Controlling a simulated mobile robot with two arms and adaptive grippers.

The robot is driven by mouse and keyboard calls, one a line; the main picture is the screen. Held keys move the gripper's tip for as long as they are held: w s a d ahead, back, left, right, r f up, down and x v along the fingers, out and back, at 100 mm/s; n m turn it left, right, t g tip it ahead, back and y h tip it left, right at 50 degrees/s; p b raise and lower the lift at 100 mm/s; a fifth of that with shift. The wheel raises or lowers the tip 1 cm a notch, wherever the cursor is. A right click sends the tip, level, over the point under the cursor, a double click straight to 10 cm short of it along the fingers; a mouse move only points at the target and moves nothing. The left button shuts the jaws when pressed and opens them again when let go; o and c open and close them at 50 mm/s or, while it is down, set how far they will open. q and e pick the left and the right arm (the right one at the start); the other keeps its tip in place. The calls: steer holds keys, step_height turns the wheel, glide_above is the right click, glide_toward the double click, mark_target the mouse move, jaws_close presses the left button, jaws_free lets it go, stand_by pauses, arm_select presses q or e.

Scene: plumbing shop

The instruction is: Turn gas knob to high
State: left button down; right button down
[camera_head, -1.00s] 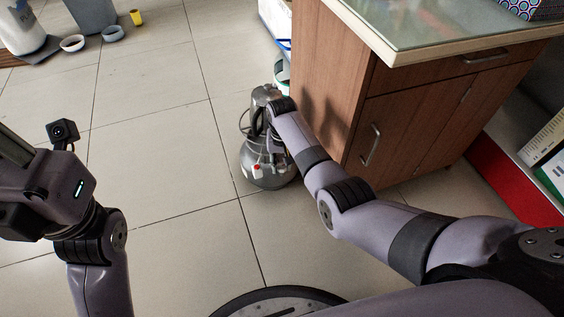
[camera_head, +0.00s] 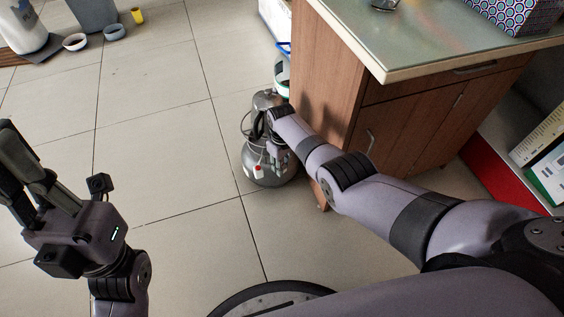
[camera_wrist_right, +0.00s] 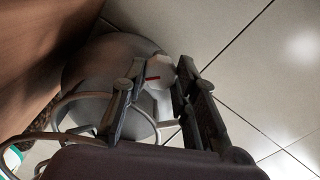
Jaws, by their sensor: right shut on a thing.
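A grey, round gas cylinder (camera_head: 258,179) stands on the floor beside the wooden cabinet. A small white part with a red mark (camera_head: 258,168), apparently the gas knob, shows on its near side. My right gripper (camera_head: 272,157) reaches down at the cylinder. In the right wrist view, the white part with its red mark (camera_wrist_right: 155,77) lies between the fingers of my right gripper (camera_wrist_right: 161,66), which is shut on it. The exact contact is partly hidden. My left gripper (camera_head: 28,165) is raised at the left, away from the cylinder; its finger gap is unclear.
The wooden cabinet (camera_head: 332,82) with a glass top (camera_head: 425,40) stands close to the right of the cylinder and my right arm. A patterned box (camera_head: 515,14) sits on top. Bowls (camera_head: 75,42) and a yellow cup (camera_head: 137,16) are far left. The tiled floor between is clear.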

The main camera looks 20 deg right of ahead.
steer(key=shift+n, duration=1)
steer(key=c, duration=1.2)
jaws_free()
steer(key=shift+c, duration=0.2)
step_height(320, 180, up, 12)
